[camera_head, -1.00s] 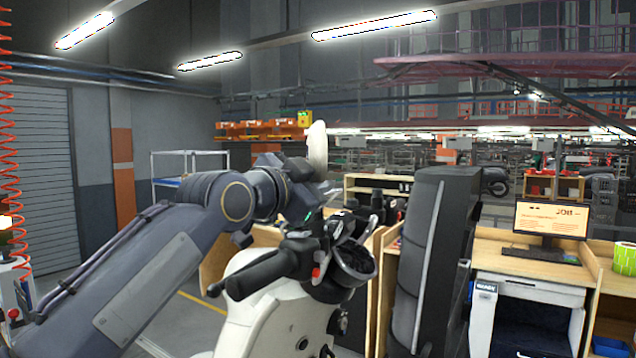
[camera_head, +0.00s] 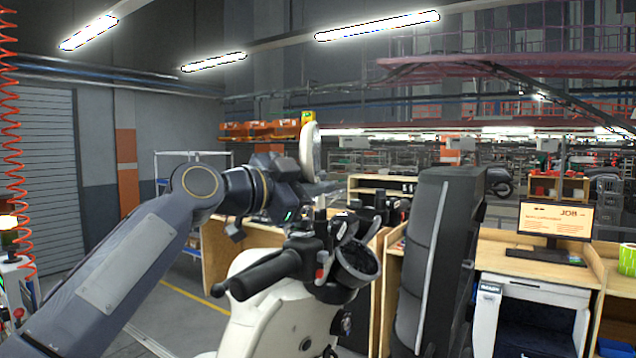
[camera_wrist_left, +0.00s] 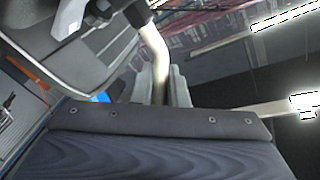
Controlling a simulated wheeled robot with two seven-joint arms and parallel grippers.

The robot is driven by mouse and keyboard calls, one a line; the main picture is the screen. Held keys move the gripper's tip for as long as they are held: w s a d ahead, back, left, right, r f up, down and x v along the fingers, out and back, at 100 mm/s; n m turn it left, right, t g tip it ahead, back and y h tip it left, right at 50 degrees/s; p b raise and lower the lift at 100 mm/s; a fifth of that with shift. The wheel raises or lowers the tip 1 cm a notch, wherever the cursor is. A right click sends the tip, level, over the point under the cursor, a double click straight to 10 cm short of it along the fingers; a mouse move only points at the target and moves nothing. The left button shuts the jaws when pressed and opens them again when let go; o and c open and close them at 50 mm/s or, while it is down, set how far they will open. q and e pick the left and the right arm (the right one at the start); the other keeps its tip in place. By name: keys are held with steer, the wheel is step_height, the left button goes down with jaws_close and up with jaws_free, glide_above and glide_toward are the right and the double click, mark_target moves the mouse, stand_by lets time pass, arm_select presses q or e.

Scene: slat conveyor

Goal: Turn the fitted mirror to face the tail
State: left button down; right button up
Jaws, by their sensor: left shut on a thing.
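The mirror (camera_head: 309,148) is a pale oval, seen nearly edge-on above the handlebar (camera_head: 266,274) of a white scooter (camera_head: 256,322) in the head view. My left gripper (camera_head: 318,187) is at the mirror's lower part, reaching in from the left, and is shut on it. In the left wrist view, a pale narrow part of the mirror (camera_wrist_left: 154,50) runs between the two fingers of my left gripper (camera_wrist_left: 162,86). My right gripper is out of view.
A tall dark padded block (camera_head: 436,265) stands close to the right of the handlebar. A wooden bench with a monitor (camera_head: 553,222) is further right. A red coiled hose (camera_head: 10,150) hangs at the far left. Open floor lies behind my left arm.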

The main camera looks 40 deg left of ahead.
arm_select(q)
steer(key=shift+m+h, duration=0.3)
steer(key=shift+h, duration=0.3)
steer(key=shift+a+f+m+g+h, duration=0.1)
steer(key=shift+a+m+g+h, duration=0.15)
steer(key=shift+m+g+h, duration=0.6)
steer(key=shift+t+h, duration=0.25)
steer(key=shift+h, duration=0.2)
steer(key=shift+m+h, duration=0.25)
steer(key=shift+h, duration=0.05)
steer(key=shift+m+g+h, duration=0.3)
steer(key=shift+g+h, duration=0.1)
steer(key=shift+s+a+m+h, duration=0.1)
steer(key=shift+a+m+h, duration=0.05)
steer(key=shift+m+h, duration=0.25)
steer(key=shift+a+g, duration=0.1)
steer(key=shift+g, duration=0.2)
